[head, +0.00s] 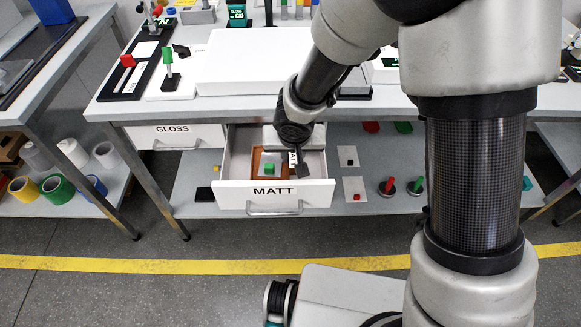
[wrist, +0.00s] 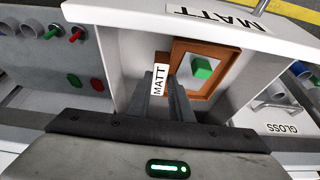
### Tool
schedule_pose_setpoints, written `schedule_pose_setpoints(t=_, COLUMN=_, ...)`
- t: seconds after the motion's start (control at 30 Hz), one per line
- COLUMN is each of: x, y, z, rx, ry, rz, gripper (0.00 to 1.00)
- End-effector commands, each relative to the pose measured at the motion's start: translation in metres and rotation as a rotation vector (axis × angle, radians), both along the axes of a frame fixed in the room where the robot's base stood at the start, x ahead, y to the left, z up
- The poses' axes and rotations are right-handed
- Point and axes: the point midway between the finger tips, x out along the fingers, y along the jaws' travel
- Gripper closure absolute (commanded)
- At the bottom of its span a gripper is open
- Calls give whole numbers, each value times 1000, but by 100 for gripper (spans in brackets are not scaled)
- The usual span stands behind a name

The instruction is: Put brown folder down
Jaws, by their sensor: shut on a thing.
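The brown folder (head: 256,162) is inside the open drawer marked MATT (head: 229,193). It shows in the wrist view as a brown border (wrist: 179,54) around a pale panel with a green block (wrist: 202,68) on it. A white tab reading MATT (wrist: 160,80) stands beside the fingers. My gripper (head: 301,162) reaches down into the drawer and is shut on the folder at its tab side; the fingers (wrist: 178,85) hide part of it. I cannot tell whether the folder touches the drawer floor.
The drawer walls stand close around the folder and my gripper. The GLOSS drawer (head: 177,137) is to the left. The white bench top (head: 125,108) above holds a large white box (head: 250,62). A lower shelf (head: 330,205) carries small red and green parts.

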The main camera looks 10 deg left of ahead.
Motion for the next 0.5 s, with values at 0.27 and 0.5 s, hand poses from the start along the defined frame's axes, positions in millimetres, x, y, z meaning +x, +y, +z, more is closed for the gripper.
schedule_pose_setpoints(t=0.27, x=0, y=0, z=-38, rx=0, ry=0, rz=1, gripper=100)
schedule_pose_setpoints(t=0.5, x=0, y=0, z=-42, rx=0, ry=-1, rz=0, gripper=100)
